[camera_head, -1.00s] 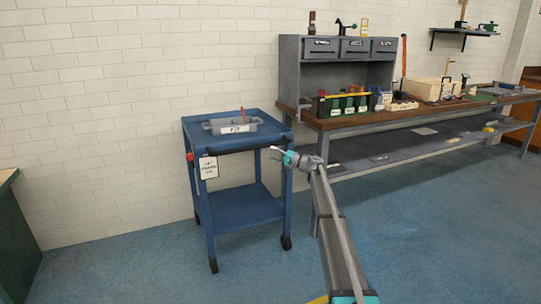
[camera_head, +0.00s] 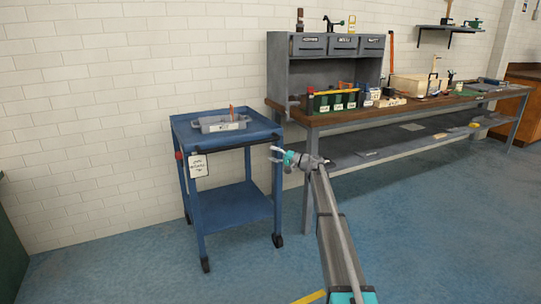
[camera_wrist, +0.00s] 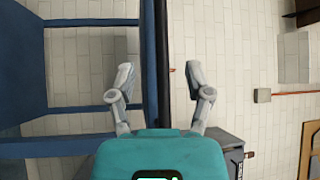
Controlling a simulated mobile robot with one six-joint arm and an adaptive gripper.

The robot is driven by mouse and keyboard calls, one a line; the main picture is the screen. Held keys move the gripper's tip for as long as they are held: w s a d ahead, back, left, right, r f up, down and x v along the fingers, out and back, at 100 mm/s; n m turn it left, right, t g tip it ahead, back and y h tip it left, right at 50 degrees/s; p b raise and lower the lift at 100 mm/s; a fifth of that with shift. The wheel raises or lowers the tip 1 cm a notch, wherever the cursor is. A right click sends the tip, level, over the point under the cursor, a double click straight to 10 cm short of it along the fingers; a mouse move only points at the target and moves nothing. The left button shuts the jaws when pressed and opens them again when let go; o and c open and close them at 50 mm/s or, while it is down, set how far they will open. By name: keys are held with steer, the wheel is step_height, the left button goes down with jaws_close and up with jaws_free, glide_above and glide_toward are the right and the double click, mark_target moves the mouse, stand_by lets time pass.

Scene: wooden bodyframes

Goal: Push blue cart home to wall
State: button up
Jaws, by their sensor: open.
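The blue cart (camera_head: 232,208) stands upright on the floor near the white brick wall, left of the workbench. A black bar handle (camera_head: 225,149) runs along its near top edge. My gripper (camera_head: 275,155) is open and empty, beside the right end of that edge. In the wrist view, my open fingers (camera_wrist: 158,85) lie on either side of the upright-looking black bar (camera_wrist: 163,60), with a blue cart part (camera_wrist: 149,70) along it. I cannot tell whether the fingers touch the bar or how deep it sits between them.
A grey bin (camera_head: 220,124) sits on the cart's top, and a white tag (camera_head: 198,166) hangs from its left side. The workbench (camera_head: 335,118) with a grey drawer cabinet (camera_head: 284,73) stands close to the right. The wall (camera_head: 110,110) is behind. Floor at front left is open.

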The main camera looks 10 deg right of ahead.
steer(key=shift+s+d, duration=0.1)
steer(key=shift+d, duration=0.15)
stand_by(0.4)
steer(key=s+a+f+n+g+h, duration=0.1)
steer(key=s+a+f+g+h, duration=0.3)
steer(key=s, duration=0.6)
steer(key=s+a+f+n+h, duration=0.1)
steer(key=s+f+h, duration=0.1)
steer(key=s+f, duration=0.6)
steer(key=s+a+f+n+g+h, duration=0.1)
steer(key=s+a+f+g+h, duration=0.15)
steer(key=s, duration=0.95)
steer(key=s+d+f+g+h, duration=0.1)
steer(key=s+d+f+h, duration=0.15)
steer(key=s, duration=0.65)
steer(key=s+d+f+h, duration=0.2)
steer(key=s+h, duration=0.2)
steer(key=s, duration=0.4)
steer(key=s+d+f+g+h, duration=0.1)
steer(key=s+d+f+h, duration=0.15)
steer(key=s, duration=0.65)
step_height(320, 180, up, 37)
steer(key=p, duration=3.7)
steer(key=shift+w+a+r+n, duration=0.2)
steer(key=shift+w+n, duration=0.1)
steer(key=shift+w, duration=0.15)
